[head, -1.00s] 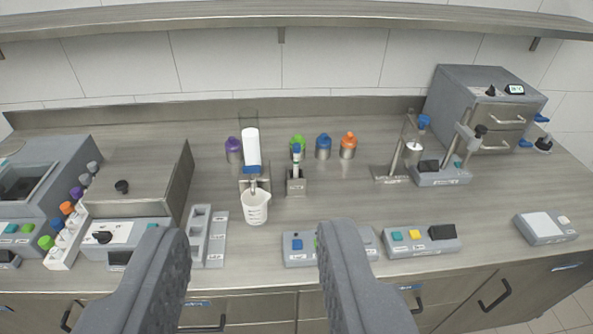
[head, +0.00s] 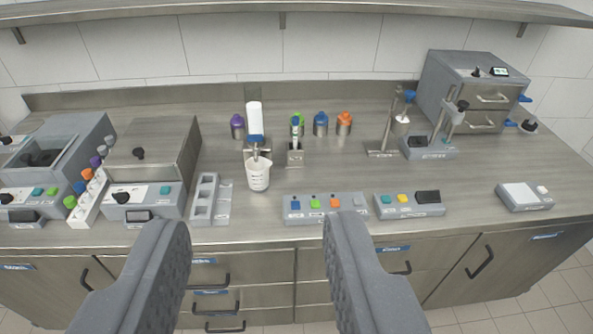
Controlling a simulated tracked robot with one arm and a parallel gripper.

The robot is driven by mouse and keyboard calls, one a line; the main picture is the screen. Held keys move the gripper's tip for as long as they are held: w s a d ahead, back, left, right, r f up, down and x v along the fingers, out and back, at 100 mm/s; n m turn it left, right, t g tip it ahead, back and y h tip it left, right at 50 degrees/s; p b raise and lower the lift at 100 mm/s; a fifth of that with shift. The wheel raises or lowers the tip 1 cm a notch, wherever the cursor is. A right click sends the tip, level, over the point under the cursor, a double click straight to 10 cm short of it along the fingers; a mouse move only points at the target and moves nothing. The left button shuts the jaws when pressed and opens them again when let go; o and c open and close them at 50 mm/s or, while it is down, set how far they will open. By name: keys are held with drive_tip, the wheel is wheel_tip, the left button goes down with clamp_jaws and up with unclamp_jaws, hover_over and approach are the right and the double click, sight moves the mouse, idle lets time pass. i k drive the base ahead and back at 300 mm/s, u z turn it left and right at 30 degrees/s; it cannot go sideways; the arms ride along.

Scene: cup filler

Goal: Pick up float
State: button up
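My gripper (head: 257,228) is open and empty, its two grey fingers wide apart in front of the bench. No object is clearly recognisable as the float. A white beaker (head: 258,175) stands on the bench beyond the gap between the fingers, under a filler stand with a white upright cylinder (head: 255,120). A small slim holder (head: 295,155) stands just right of it. The beaker's inside is too small to make out. My fingers touch nothing on the bench.
A button panel (head: 325,206) lies near the front edge, with another panel (head: 409,203) to its right. A grey slotted rack (head: 211,200) is left of the beaker. Purple, green, blue and orange capped bottles stand behind. A drawer unit (head: 475,92) is at back right.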

sight(295, 120)
drive_tip(key=k, duration=0.95)
drive_tip(key=z, duration=0.45)
drive_tip(key=i, duration=1)
drive_tip(key=z, duration=0.6)
drive_tip(key=i, duration=1.9)
drive_tip(key=u, duration=0.45)
